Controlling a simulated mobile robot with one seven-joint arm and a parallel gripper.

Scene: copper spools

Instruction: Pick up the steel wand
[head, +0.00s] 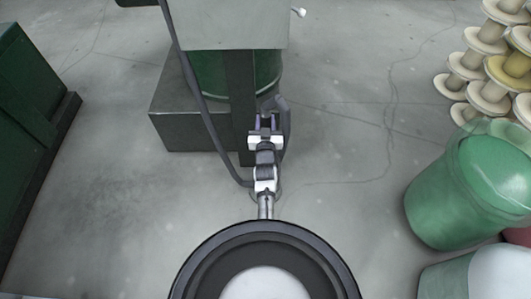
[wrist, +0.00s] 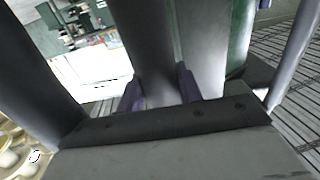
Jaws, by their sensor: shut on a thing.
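The steel wand (wrist: 160,68) appears as a smooth grey bar between my two purple fingers in the wrist view. My gripper (wrist: 160,92) is shut on it; the fingers lie on either side. In the head view my gripper (head: 266,124) is in front of the grey machine's green drum, beside a dark upright post. My own gripper body hides most of the held part there, and the wand's ends cannot be made out.
A grey machine (head: 228,25) with a green drum (head: 212,72) stands ahead on a dark block (head: 180,120). A dark hose (head: 192,80) loops down on its left. A green barrel (head: 468,185) and stacked spools (head: 487,70) stand right. A green cabinet (head: 25,95) stands left. Floor between is clear.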

